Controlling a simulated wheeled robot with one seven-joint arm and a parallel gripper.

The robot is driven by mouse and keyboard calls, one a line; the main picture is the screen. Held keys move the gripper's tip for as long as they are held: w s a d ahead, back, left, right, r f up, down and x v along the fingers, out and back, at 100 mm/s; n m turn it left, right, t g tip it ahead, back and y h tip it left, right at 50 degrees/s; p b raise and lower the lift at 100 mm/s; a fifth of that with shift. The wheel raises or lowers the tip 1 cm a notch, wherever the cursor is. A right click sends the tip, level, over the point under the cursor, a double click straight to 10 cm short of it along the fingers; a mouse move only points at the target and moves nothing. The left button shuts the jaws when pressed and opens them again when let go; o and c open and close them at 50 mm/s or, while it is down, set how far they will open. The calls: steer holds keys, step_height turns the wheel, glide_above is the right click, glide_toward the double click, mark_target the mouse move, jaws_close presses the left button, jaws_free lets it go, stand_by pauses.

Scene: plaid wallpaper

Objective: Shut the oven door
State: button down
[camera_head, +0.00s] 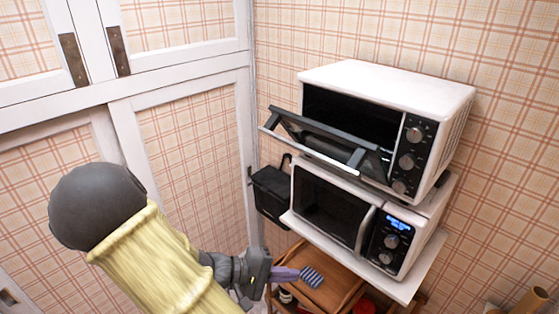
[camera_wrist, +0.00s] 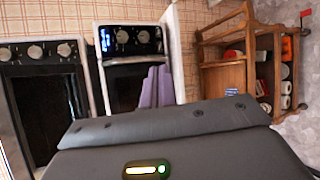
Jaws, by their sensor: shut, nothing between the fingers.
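The white oven (camera_head: 400,85) stands on top of a microwave. Its dark-framed glass door (camera_head: 318,142) hangs open, tilted outward and down from the bottom edge. In the wrist view the oven's knob panel (camera_wrist: 36,52) is at the left, seen turned sideways. My gripper (camera_head: 290,273) is below and left of the oven, low in front of the cart, apart from the door. Its purple fingers are shut and empty, and they show in the wrist view (camera_wrist: 156,85) in front of the microwave.
The microwave (camera_head: 330,208) with a lit blue display sits under the oven on a white shelf top. A wooden cart (camera_head: 335,285) with items is below. A black bag (camera_head: 270,192) hangs at the left. White-framed cabinet doors (camera_head: 185,130) stand left.

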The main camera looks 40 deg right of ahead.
mark_target(286, 143)
steer(key=w+a+r+n+t+h, duration=0.2)
steer(key=w+r+t+h, duration=0.6)
steer(key=w+r+h, duration=0.4)
step_height(286, 143, up, 2)
steer(key=shift+r+n+t+h, duration=0.1)
steer(key=shift+n+t+h, duration=0.35)
steer(key=shift+h, duration=0.35)
steer(key=shift+w+d+r+g, duration=0.1)
steer(key=shift+g, duration=0.15)
steer(key=p+x, duration=0.6)
steer(key=x, duration=0.6)
steer(key=shift+d+r, duration=0.2)
steer(key=shift+d, duration=0.1)
steer(key=shift+d+r+p, duration=0.25)
steer(key=shift+d+p, duration=0.2)
steer(key=shift+d, duration=0.05)
steer(key=shift+w, duration=0.2)
